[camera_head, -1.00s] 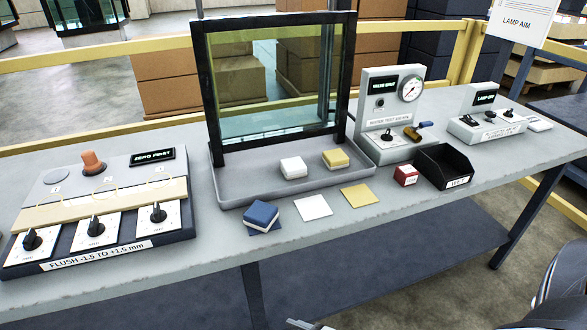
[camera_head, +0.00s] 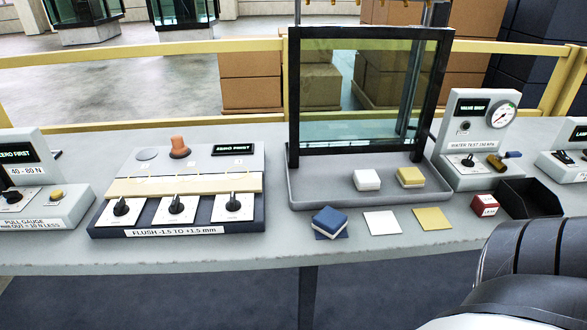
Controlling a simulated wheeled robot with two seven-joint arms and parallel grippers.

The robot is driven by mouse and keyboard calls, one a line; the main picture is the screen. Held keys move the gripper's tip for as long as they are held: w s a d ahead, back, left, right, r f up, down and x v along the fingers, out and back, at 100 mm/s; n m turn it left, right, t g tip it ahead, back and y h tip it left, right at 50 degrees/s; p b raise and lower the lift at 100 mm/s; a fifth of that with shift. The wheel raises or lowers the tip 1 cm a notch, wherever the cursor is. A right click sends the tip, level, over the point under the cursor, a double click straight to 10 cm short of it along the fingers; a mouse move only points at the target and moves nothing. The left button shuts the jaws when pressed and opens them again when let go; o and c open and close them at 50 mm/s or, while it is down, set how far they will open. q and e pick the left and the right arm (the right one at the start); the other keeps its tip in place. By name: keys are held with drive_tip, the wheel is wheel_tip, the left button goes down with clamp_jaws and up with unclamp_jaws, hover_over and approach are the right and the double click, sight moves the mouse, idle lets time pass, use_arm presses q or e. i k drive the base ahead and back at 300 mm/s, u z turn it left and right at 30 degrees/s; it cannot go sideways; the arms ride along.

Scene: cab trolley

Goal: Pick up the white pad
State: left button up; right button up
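The white pad (camera_head: 367,180) is a small block with rounded edges. It sits in the grey tray (camera_head: 310,200) in front of the framed glass pane (camera_head: 365,100). A yellow pad (camera_head: 410,177) sits just right of it in the same tray. A blue and white pad (camera_head: 330,222) rests on the table in front of the tray, on a dark blue square. A flat white square (camera_head: 381,223) and a flat yellow square (camera_head: 431,218) lie to its right. Part of my arm shows at the lower right. Neither gripper is in view.
A box with three knobs (camera_head: 180,200) stands left of the tray, with a pull gauge (camera_head: 40,200) further left. A red block (camera_head: 484,205), a black bin (camera_head: 530,199) and a water test station (camera_head: 478,150) stand right. The table front edge between is clear.

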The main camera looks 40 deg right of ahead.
sight(364, 180)
drive_tip(key=u, duration=1.9)
drive_tip(key=k, duration=2)
drive_tip(key=z, duration=1.45)
